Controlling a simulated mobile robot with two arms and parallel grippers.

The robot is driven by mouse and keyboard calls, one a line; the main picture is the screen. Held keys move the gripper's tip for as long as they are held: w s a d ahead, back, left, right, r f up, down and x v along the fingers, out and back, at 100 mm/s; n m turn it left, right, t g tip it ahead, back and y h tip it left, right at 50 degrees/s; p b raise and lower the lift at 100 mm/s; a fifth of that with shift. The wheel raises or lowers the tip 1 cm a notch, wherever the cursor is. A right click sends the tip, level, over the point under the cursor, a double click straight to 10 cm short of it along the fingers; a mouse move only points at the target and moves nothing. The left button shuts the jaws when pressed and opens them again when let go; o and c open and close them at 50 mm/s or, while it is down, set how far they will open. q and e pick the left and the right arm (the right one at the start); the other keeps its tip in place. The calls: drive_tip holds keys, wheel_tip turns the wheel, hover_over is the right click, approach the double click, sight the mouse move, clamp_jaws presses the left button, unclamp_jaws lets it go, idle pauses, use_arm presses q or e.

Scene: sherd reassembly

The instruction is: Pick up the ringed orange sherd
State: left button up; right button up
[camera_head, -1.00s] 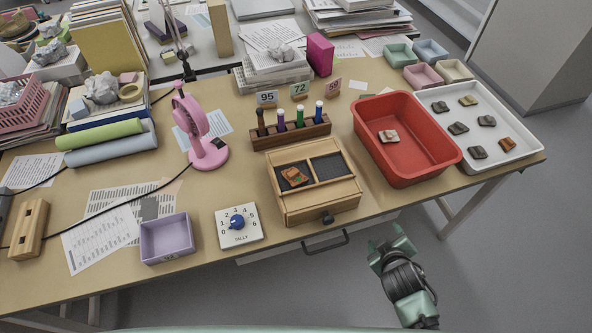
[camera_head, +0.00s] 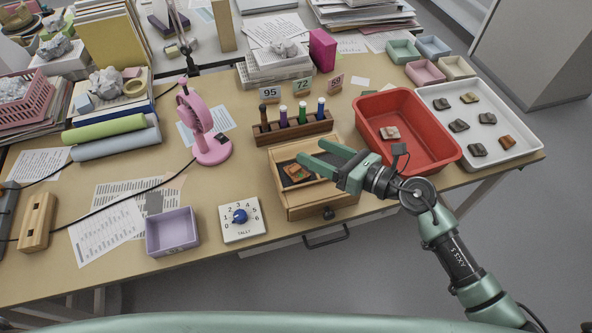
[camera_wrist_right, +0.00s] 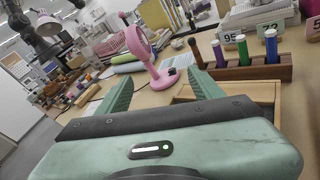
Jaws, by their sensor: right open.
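An orange-brown sherd (camera_head: 295,172) with a greenish mark lies in the left dark-lined compartment of the wooden box (camera_head: 300,206). I cannot make out a ring on it at this size. My right gripper (camera_head: 312,151) is open and empty, with its fingers above the box, close to the sherd and pointing left. In the right wrist view the open fingers (camera_wrist_right: 157,75) reach forward; the sherd is hidden there. The right compartment is mostly hidden behind the gripper. My left gripper is out of view.
A rack of coloured tubes (camera_head: 292,128) stands just behind the box. A red tray (camera_head: 432,158) holding one pale sherd is to the right, beside a white tray (camera_head: 505,155) of several sherds. A tally dial (camera_head: 241,230) and pink fan (camera_head: 212,150) are to the left.

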sight(298, 170)
drive_tip(key=f+n+g, duration=0.1)
drive_tip(key=f, duration=0.1)
drive_tip(key=d+f+n+g+h, duration=0.1)
drive_tip(key=f+n, duration=0.1)
drive_tip(key=s+f+n+g+h, duration=0.1)
drive_tip(key=f+n, duration=0.1)
drive_tip(key=shift+s+d+g, duration=0.1)
drive_tip(key=shift+d+g, duration=0.05)
drive_tip(key=shift+g, duration=0.15)
drive_tip(key=shift+a+f, duration=0.25)
drive_tip(key=p+x, duration=0.1)
drive_tip(key=x, duration=0.2)
drive_tip(key=p+x, duration=0.1)
drive_tip(key=x, duration=0.3)
drive_tip(key=shift+w+d+f, duration=0.1)
drive_tip(key=shift+w+d, duration=0.15)
drive_tip(key=shift+w, duration=0.05)
drive_tip(key=shift+s, duration=0.1)
clamp_jaws()
